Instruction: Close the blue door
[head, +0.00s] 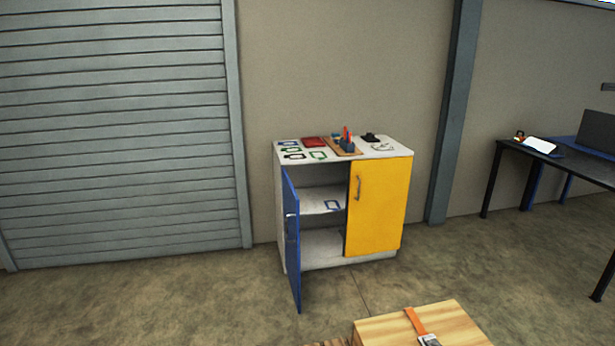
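The blue door (291,240) is the left door of a white cabinet (344,152) against the back wall. It stands wide open, swung out toward me and seen nearly edge-on, with a metal handle (290,215) on it. The yellow door (379,207) on the right is shut and has its own handle. The open left side shows a shelf (318,199) with a blue-framed item (333,205) on it. Neither of my grippers is in view.
A wooden box (430,326) with an orange strap stands at the bottom, between me and the cabinet. Small items and a tool holder (346,146) lie on the cabinet top. A dark table (545,160) is at the right. The floor left of the cabinet is clear.

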